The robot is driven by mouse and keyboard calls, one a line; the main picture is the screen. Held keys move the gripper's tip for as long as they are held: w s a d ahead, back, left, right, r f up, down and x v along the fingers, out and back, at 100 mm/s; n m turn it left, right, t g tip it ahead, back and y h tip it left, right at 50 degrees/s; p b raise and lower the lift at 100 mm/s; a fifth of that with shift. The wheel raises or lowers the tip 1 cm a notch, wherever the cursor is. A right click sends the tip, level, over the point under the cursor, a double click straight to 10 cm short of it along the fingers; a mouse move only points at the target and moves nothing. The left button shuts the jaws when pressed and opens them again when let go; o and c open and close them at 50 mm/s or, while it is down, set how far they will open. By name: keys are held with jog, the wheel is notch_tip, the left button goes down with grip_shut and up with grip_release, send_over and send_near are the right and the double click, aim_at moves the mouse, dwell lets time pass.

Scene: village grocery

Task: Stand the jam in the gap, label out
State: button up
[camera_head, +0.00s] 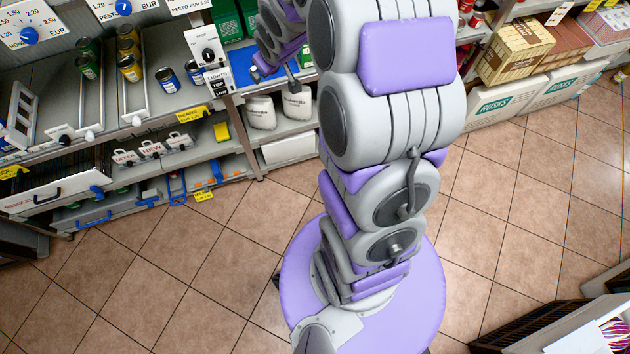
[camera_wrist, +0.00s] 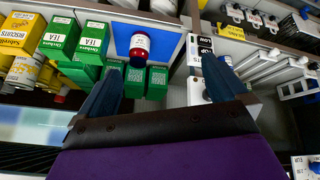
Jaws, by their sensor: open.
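A small jar with dark red contents and a white label, which looks like the jam (camera_wrist: 139,50), shows in the wrist view against a blue panel (camera_wrist: 120,38). Its label faces my camera. My gripper (camera_wrist: 160,64) is open and empty, with the jar beyond the fingers, nearer the left one and apart from both. In the head view my gripper (camera_head: 276,76) is over the shelf edge by the blue surface (camera_head: 240,52); the jar is not visible there. I cannot make out the gap in either view.
The tiled floor is open.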

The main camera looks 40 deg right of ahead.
jog(key=s+a+r+g, duration=0.2)
jog(key=s+a+r, duration=0.1)
jog(key=s, duration=0.9)
jog(key=s+a+r+m+g, duration=0.1)
jog(key=s+a+r+g, duration=0.2)
jog(key=s, duration=0.9)
jog(key=s+a+r+g+y, duration=0.1)
jog(key=s+a+r+g, duration=0.2)
jog(key=s, duration=1)
jog(key=a+r, duration=0.1)
jog(key=a, duration=0.2)
jog(key=shift+a+r, duration=0.25)
jog(key=shift+a, duration=0.1)
